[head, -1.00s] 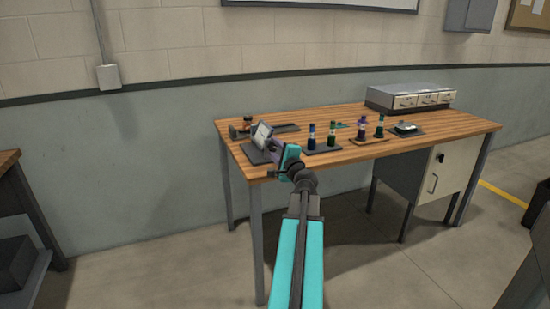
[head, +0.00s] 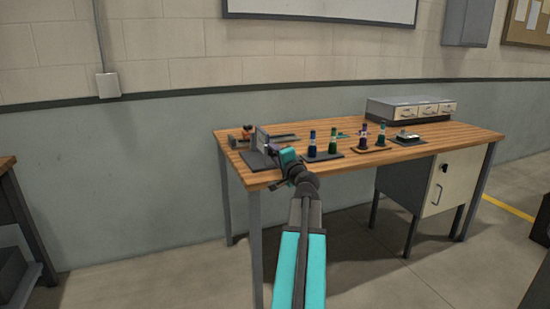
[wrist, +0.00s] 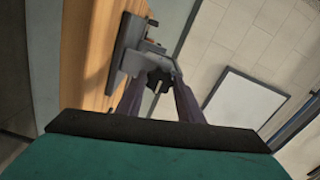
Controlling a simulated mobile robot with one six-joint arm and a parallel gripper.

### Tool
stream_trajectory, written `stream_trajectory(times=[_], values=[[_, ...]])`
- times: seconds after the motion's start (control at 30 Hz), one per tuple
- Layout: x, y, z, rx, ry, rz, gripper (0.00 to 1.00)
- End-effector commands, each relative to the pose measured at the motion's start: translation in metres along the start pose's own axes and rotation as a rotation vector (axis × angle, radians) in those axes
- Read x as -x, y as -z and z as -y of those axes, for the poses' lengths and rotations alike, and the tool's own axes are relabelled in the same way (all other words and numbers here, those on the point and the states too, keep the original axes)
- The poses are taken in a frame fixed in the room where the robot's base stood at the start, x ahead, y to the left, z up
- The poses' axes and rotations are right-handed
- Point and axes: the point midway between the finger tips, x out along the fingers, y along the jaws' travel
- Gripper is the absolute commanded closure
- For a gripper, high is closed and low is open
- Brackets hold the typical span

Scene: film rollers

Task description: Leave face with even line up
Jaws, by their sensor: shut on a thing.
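A grey flat-faced piece (head: 262,138) stands on a dark base plate (head: 258,160) at the table's left front. In the head view it shows as a narrow, nearly upright shape, and no line on its face can be made out. In the wrist view a black lobed knob (wrist: 160,79) sits on a grey bracket (wrist: 166,64). My gripper (head: 271,151) is at this piece, its purple fingers on both sides of the knob, shut on it. The fingers also show in the wrist view (wrist: 158,92). The far side of the piece is hidden.
The wooden table (head: 400,158) carries bottles on a dark mat (head: 322,156) and a brown mat (head: 375,149) just right of my gripper. A small dark tray (head: 407,141) and a drawer unit (head: 412,108) stand farther right. An orange-ended tool (head: 246,131) lies behind the piece.

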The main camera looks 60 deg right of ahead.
Motion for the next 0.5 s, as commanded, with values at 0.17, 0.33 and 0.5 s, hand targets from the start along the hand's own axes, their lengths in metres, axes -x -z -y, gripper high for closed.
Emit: stream_trajectory(times=[0.17, 0.33, 0.5], values=[[-0.0001, -0.0022, -0.0004, 0.002, -0.001, 0.006, 0.89], [-0.0001, -0.0023, -0.0005, 0.001, -0.001, 0.006, 0.65], [-0.0001, -0.0015, -0.0003, 0.001, -0.001, 0.004, 0.48]])
